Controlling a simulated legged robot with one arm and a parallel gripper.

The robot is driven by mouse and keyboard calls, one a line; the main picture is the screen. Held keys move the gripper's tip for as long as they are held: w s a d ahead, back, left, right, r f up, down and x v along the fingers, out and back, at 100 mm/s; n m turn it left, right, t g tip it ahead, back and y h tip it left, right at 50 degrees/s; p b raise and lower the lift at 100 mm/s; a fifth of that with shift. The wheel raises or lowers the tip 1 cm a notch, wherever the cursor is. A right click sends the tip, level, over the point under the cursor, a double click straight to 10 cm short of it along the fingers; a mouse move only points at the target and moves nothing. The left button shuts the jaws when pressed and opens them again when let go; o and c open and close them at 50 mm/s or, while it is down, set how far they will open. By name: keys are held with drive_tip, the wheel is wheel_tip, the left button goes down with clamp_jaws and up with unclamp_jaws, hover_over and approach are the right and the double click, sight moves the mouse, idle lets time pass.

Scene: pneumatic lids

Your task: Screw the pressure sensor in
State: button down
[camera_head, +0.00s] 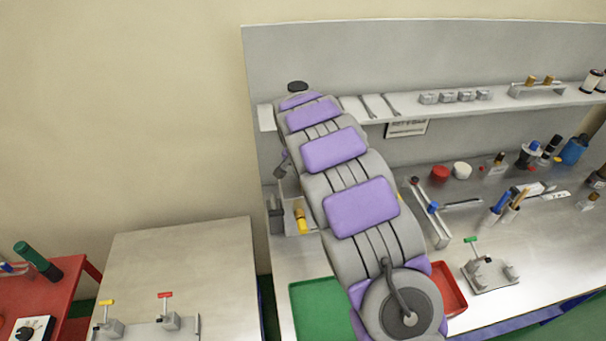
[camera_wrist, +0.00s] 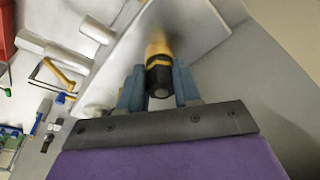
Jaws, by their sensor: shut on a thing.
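In the wrist view, my gripper (camera_wrist: 158,84) has its two blue fingers shut on a part with a dark lower end and a yellow-brass body, which I take to be the pressure sensor (camera_wrist: 159,67). The sensor's far end is blurred and lies against a pale grey surface (camera_wrist: 190,28) in the picture; I cannot tell whether it touches it or sits in a hole. In the head view, my arm hides the gripper and the sensor, so their place over the bench is not clear.
A shelf (camera_head: 465,104) runs along the back panel, carrying a stand (camera_head: 537,91) with brass-coloured parts. The bench holds a red lid (camera_head: 440,174), a white lid (camera_head: 462,171) and a green-handled valve (camera_head: 490,272). A side table (camera_head: 190,255) at left has a bare top behind two valves.

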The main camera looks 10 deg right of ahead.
drive_tip(key=shift+s+d+f, duration=0.1)
drive_tip(key=shift+s+f, duration=0.2)
drive_tip(key=shift+s, duration=0.05)
drive_tip(key=c, duration=1.2)
unclamp_jaws()
drive_tip(key=o, duration=0.3)
drive_tip(key=shift+s+r, duration=0.3)
drive_tip(key=shift+r, duration=0.1)
drive_tip(key=shift+o, duration=1)
drive_tip(key=shift+w+d+f, duration=0.1)
drive_tip(key=shift+w, duration=0.25)
drive_tip(key=shift+c, duration=0.8)
